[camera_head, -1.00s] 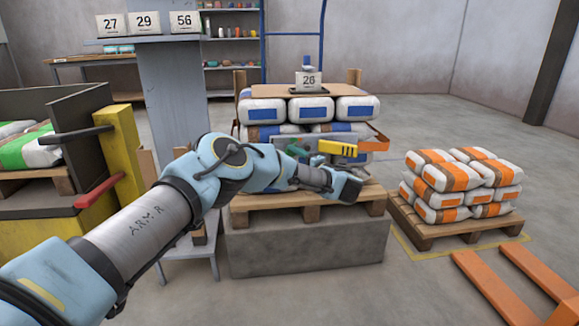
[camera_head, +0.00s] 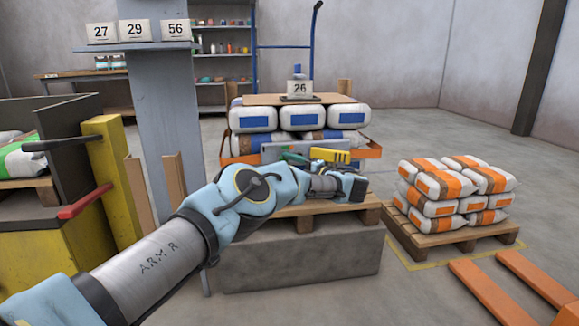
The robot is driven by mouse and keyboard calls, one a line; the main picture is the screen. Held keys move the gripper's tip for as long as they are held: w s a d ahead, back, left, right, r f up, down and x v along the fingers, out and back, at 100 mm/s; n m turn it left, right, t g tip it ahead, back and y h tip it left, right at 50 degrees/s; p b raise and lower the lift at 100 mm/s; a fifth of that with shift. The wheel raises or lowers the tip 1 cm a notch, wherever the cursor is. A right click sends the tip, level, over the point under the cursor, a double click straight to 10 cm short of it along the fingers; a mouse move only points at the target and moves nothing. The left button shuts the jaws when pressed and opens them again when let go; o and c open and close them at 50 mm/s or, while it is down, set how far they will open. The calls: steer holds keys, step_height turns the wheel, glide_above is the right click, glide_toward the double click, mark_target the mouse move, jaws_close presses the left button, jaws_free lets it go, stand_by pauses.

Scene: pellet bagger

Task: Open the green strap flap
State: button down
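The green strap flap (camera_head: 294,159) is a small green piece at the front of the stack of blue-labelled bags (camera_head: 252,118), against a grey bar (camera_head: 272,152). A yellow block (camera_head: 330,155) sits just to its right. The flap is small and partly behind my arm, so I cannot tell whether it is open. My gripper (camera_head: 358,188) is a dark end piece below and right of the flap, in front of the pallet stack and apart from the flap in the picture. Its fingers are too small and turned away to read.
An orange bracket (camera_head: 368,152) sticks out at the stack's right. Orange-labelled bags (camera_head: 442,214) stand on a pallet (camera_head: 432,236) at right, with orange forks (camera_head: 535,285) in front. A grey column (camera_head: 150,110) and yellow post (camera_head: 112,180) stand left. Floor behind is open.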

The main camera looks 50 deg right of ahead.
steer(key=shift+c, duration=1.2)
jaws_free()
steer(key=s+p, duration=0.2)
steer(key=s, duration=0.8)
steer(key=shift+s+a, duration=0.25)
steer(key=shift+s, duration=0.1)
